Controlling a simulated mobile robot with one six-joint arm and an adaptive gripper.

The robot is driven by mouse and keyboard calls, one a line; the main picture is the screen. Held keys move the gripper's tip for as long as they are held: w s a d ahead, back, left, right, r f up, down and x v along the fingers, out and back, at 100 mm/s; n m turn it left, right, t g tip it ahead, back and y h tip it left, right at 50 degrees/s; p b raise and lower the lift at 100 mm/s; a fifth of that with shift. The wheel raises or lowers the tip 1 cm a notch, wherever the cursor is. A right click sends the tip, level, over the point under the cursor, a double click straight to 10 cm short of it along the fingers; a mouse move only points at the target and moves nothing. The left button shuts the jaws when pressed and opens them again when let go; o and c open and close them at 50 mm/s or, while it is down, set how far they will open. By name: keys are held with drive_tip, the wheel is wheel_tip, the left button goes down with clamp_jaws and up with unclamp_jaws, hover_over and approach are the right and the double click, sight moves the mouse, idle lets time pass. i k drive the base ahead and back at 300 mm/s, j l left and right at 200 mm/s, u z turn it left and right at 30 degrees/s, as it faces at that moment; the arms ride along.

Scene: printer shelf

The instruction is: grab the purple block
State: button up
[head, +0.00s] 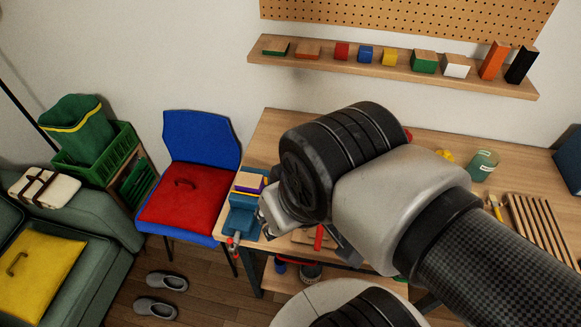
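The purple block (249,187) is near the left end of the wooden workbench (262,152). It shows a tan top and purple sides, and it sits at a blue vise (242,219). Whether it rests on the vise or is held in its jaws I cannot tell. My gripper (272,216) is just right of and in front of the block in the picture. My own wrist hides most of it, so its fingers and any contact with the block cannot be made out.
A wall shelf (400,72) holds several coloured blocks. A blue chair (200,140) with a red cushion stands left of the bench. A glass jar (483,165) and a slatted wooden rack (537,225) are on the bench's right. Grey slippers (166,281) lie on the floor.

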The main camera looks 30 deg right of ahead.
sight(249, 183)
drive_tip(key=z, duration=0.15)
drive_tip(key=i+j, duration=0.2)
drive_tip(key=j, duration=0.15)
drive_tip(key=i+j, duration=0.2)
drive_tip(key=j, duration=0.15)
drive_tip(key=i+j, duration=0.2)
drive_tip(key=z, duration=0.45)
drive_tip(key=j+z, duration=0.15)
drive_tip(key=z, duration=0.8)
drive_tip(key=j+z, duration=0.1)
drive_tip(key=z, duration=0.35)
drive_tip(key=j+z, duration=0.1)
drive_tip(key=z, duration=0.35)
